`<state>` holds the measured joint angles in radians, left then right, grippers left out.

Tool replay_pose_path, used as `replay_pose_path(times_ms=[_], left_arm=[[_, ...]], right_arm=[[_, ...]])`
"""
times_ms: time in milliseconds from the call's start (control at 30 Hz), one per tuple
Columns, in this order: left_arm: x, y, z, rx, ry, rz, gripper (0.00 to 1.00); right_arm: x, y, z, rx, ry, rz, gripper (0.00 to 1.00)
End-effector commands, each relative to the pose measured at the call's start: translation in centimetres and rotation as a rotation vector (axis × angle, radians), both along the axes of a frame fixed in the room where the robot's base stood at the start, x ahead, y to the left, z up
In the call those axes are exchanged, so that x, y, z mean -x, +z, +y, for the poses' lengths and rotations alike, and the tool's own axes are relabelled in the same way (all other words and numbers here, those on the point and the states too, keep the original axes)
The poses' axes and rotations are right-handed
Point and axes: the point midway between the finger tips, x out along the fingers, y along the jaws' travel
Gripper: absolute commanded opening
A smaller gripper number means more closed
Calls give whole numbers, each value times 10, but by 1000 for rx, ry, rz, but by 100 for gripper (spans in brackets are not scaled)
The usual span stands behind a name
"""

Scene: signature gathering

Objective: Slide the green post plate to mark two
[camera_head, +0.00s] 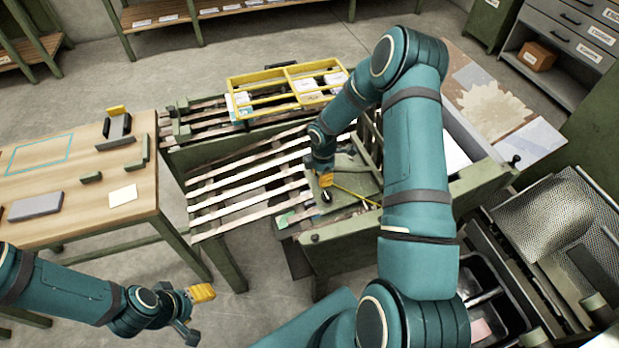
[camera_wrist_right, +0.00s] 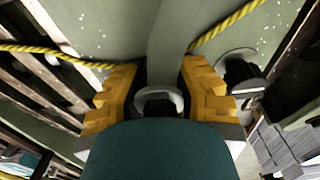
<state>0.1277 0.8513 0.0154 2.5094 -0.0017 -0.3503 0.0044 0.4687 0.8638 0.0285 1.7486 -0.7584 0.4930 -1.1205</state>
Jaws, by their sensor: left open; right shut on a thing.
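The green post plate (camera_head: 356,183) lies flat at the near end of the slatted bed, with a yellow rope across it and a dark round knob on it. My right gripper (camera_head: 325,180) reaches down onto the plate from the right. In the right wrist view the plate (camera_wrist_right: 115,25) fills the top, and its upright green post (camera_wrist_right: 178,40) stands between the yellow fingers of the right gripper (camera_wrist_right: 160,85), which are shut on it. My left gripper (camera_head: 197,305) is open and empty above the floor at lower left. I cannot make out mark two.
The slatted bed (camera_head: 250,180) has open gaps between its slats. A yellow frame (camera_head: 268,77) stands over its far end. A wooden table (camera_head: 85,205) with small blocks is at left. A black tray (camera_head: 490,300) and mesh screen (camera_head: 550,225) are at right.

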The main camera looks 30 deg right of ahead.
Motion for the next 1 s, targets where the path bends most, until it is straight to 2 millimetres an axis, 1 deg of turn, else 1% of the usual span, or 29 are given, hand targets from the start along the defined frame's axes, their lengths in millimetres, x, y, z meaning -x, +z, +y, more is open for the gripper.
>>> replay_pose_path(times_ms=[33, 100, 200, 300, 400, 700, 733, 800, 1000], left_arm=[[1, 8, 0, 0, -1, 2, 60], [2, 12, 0, 0, -1, 4, 60], [2, 17, 0, 1, 0, 4, 60], [1, 19, 0, 0, 0, 2, 60], [1, 19, 0, 1, 1, 3, 60], [1, 19, 0, 0, 2, 2, 60], [1, 19, 0, 0, 2, 2, 60], [1, 19, 0, 0, 2, 2, 60], [1, 19, 0, 0, 2, 2, 60]], right_arm=[[6, 6, -22, 8, -13, 2, 0], [10, 9, -41, 8, -14, 2, 0], [16, 12, -62, 8, -12, 3, 0], [19, 14, -76, 7, -7, 3, 0], [21, 14, -82, 7, -6, 3, 0], [21, 14, -84, 9, -6, 3, 0], [21, 14, -84, 9, -6, 3, 40], [21, 14, -83, 9, -5, 3, 60], [20, 14, -81, 6, -4, 1, 60]])
